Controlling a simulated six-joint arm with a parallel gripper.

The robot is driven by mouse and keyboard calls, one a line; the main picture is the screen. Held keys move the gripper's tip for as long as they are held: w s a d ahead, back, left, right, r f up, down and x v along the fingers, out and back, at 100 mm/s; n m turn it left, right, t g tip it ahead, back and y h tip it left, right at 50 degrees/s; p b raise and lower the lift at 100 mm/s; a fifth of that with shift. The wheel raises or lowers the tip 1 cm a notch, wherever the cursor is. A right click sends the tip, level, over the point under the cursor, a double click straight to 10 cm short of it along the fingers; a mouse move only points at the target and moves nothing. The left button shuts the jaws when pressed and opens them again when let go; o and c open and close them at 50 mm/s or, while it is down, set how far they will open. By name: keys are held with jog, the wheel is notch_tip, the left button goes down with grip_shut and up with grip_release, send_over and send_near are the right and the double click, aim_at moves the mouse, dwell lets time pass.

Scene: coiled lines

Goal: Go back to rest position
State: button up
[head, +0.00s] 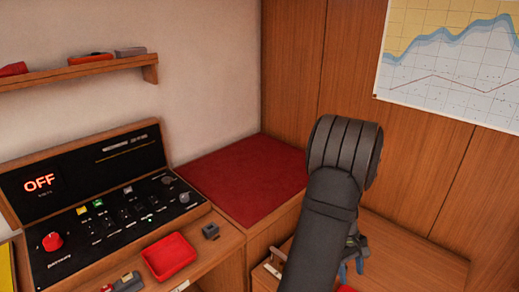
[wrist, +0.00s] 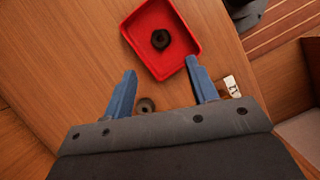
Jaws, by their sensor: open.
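My gripper (head: 352,268) is at the lower right in the head view, mostly hidden behind my dark grey arm. Its blue fingers point down over a wooden surface. In the wrist view the two blue fingers of my gripper (wrist: 161,68) stand wide apart with nothing held between them. A red tray (wrist: 141,40) lies beyond the fingertips, with a dark nut (wrist: 160,39) inside it. A small dark ring (wrist: 145,105) lies on the wood, seen between the fingers.
A control panel (head: 100,215) reading OFF stands at the left. A red tray (head: 168,256) and a small grey block (head: 211,231) lie on the desk before it. A shelf (head: 80,73) and a wall chart (head: 455,60) hang above. The red-topped bench (head: 245,180) is clear.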

jog(key=x, duration=1.2)
notch_tip(320, 180, up, 5)
jog(key=shift+w+f, duration=0.1)
jog(key=shift+w, duration=0.1)
jog(key=s+d+r, duration=0.4)
jog(key=s+r, duration=0.3)
jog(key=s, duration=0.4)
jog(key=w+a+f+n+t+h, duration=0.1)
jog(key=w+a+n, duration=0.3)
jog(key=w+n, duration=0.4)
jog(key=w+a+f+n+t+h, duration=0.1)
jog(key=w+a+n+t, duration=0.3)
jog(key=w, duration=1.7)
jog(key=a+n, duration=0.1)
jog(key=n, duration=0.4)
jog(key=shift+a+f+t, duration=0.3)
jog(key=shift+f, duration=0.1)
jog(key=shift+w, duration=0.1)
